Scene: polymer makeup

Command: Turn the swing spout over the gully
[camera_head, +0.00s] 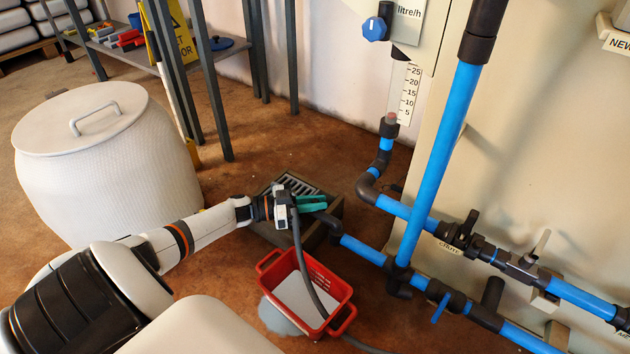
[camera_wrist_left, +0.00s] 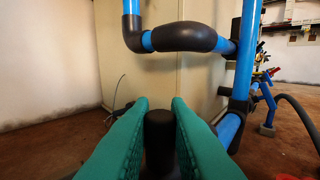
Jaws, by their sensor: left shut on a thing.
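My left gripper (camera_head: 312,204) has green fingers and is shut on the dark end of the swing spout (camera_head: 328,219). In the left wrist view, the fingers (camera_wrist_left: 158,130) stand either side of the black upright spout end (camera_wrist_left: 159,146). The spout joins a blue pipe (camera_head: 362,248) running right to the wall pipework. The gully (camera_head: 333,209) is a square floor box with a slotted grate, behind and beneath the gripper, which partly covers it. The gripper and spout end appear over its near right side; the exact overlap is unclear. My right gripper is not in view.
A red crate (camera_head: 340,284) with pale contents stands in front of the gully. A dark hose (camera_head: 306,265) crosses it. A white lidded drum (camera_head: 108,170) stands left. Blue pipes and valves (camera_head: 440,300) crowd the right. A metal shelf stands behind.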

